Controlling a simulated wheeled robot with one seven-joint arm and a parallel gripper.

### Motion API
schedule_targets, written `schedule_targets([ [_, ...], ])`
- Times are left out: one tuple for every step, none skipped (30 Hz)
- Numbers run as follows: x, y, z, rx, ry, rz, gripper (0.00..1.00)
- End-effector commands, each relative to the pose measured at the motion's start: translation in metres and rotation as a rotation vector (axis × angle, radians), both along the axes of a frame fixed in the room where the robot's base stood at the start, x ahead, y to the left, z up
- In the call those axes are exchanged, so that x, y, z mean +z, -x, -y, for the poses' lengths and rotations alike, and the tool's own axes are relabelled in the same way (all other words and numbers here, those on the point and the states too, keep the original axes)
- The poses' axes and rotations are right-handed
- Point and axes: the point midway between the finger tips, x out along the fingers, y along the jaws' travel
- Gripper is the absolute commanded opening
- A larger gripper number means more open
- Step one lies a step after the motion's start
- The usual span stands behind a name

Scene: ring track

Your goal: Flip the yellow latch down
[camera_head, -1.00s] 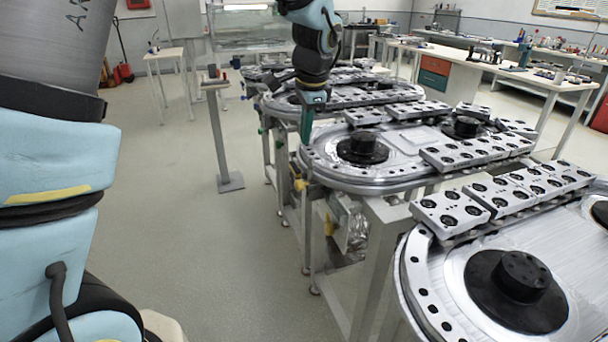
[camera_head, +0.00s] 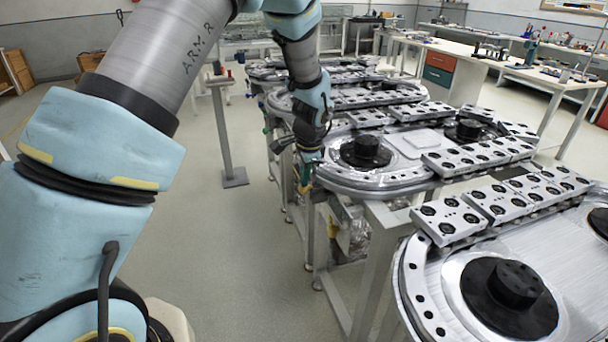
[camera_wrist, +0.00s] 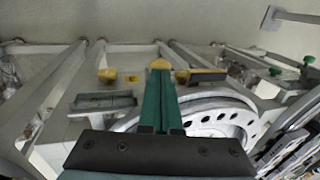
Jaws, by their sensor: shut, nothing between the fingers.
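My gripper (camera_head: 308,172) is low at the left rounded end of the middle ring track. In the wrist view its green fingers (camera_wrist: 160,105) are pressed together and empty. A yellow piece (camera_wrist: 160,64) shows right at the fingertips; I cannot tell whether they touch it. Further yellow parts show to the left (camera_wrist: 107,75) and right (camera_wrist: 205,74) of the fingertips. In the head view a small yellow part, likely the latch (camera_head: 304,188), shows just below the gripper at the track's edge. Its exact position is partly hidden by the gripper.
The middle ring track (camera_head: 390,185) carries grey blocks and black hubs. A nearer track (camera_head: 425,300) stands at the right front. A grey post (camera_head: 228,130) stands on the floor to the left. White workbenches (camera_head: 510,72) are behind. Open floor lies left of the tracks.

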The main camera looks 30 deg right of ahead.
Motion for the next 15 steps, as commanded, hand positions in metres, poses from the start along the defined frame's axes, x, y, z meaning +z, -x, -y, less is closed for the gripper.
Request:
schedule_targets([
  [-0.0014, -0.0006, 0.0001, 0.0, 0.0, 0.0, 0.0],
  [-0.0024, -0.0007, 0.0001, 0.0, 0.0, 0.0, 0.0],
  [-0.0034, -0.0009, 0.0, 0.0, 0.0, 0.0, 0.0],
  [-0.0038, -0.0009, 0.0, 0.0, 0.0, 0.0, 0.0],
  [-0.0041, -0.001, 0.0, 0.0, 0.0, 0.0, 0.0],
  [-0.0043, -0.001, 0.0, 0.0, 0.0, 0.0, 0.0],
  [-0.0042, -0.0011, -0.0001, 0.001, 0.0, 0.0, 0.0],
  [-0.0042, -0.0011, 0.0, 0.001, 0.0, 0.0, 0.0],
  [-0.0041, -0.0011, -0.0001, 0.001, 0.0, 0.0, 0.0],
  [-0.0041, -0.0011, -0.0001, 0.001, 0.0, 0.0, 0.0],
  [-0.0041, -0.0011, -0.0001, 0.001, 0.0, 0.0, 0.0],
  [-0.0042, -0.0011, -0.0001, 0.001, 0.0, 0.0, 0.0],
  [-0.0047, -0.0011, -0.0002, 0.001, 0.0, 0.0, 0.0],
  [-0.0058, -0.0011, -0.0002, 0.001, 0.0, 0.0, 0.0],
  [-0.0082, -0.001, -0.0002, 0.001, -0.001, 0.0, 0.0],
])
